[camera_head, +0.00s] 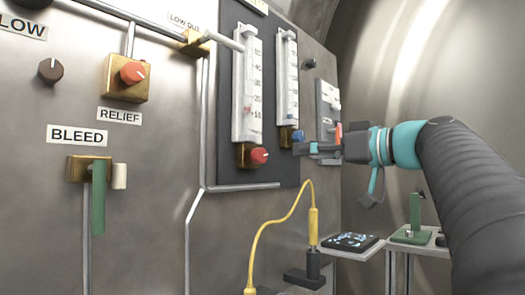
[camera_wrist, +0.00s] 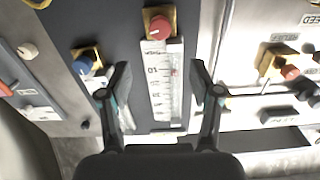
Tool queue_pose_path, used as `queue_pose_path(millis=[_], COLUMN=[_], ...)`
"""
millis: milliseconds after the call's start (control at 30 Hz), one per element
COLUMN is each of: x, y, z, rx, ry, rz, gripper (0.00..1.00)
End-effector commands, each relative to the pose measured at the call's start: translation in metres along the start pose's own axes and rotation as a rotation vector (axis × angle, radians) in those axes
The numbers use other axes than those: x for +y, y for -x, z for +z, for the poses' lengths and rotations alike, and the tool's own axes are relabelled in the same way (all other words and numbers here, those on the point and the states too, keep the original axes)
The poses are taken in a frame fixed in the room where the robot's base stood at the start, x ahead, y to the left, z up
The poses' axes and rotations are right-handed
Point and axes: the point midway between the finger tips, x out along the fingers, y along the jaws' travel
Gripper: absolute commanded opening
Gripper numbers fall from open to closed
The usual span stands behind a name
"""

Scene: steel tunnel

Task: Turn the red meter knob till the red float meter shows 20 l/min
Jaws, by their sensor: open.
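The red meter knob (camera_head: 259,156) sits on a brass block under the left float meter (camera_head: 246,70). It also shows at the top of the wrist view (camera_wrist: 160,28), just beyond and between my fingertips. The meter's red float (camera_head: 247,109) stands near the 10 mark; the wrist view shows the float (camera_wrist: 173,72) beside that number. My gripper (camera_head: 314,149) is open and empty, to the right of the red knob in the head view. In the wrist view my gripper's fingers (camera_wrist: 160,85) are spread on either side of the meter scale, apart from the knob.
A second float meter (camera_head: 287,75) with a blue knob (camera_head: 298,136) stands close to the right; the blue knob shows beside a finger (camera_wrist: 82,65). A yellow cable (camera_head: 272,230) loops below. The RELIEF knob (camera_head: 132,72) and green BLEED lever (camera_head: 98,198) are far left.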

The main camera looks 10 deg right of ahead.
Motion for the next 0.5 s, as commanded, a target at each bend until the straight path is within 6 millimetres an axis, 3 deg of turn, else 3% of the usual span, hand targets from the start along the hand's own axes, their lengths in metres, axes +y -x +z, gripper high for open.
queue_pose_path(millis=[267, 500], x=[0.0, -0.001], y=[-0.007, -0.043], z=[0.0, -0.001], rx=[0.0, 0.0], ry=[0.081, 0.079], rz=[-0.002, -0.005], gripper=[0.64, 0.64])
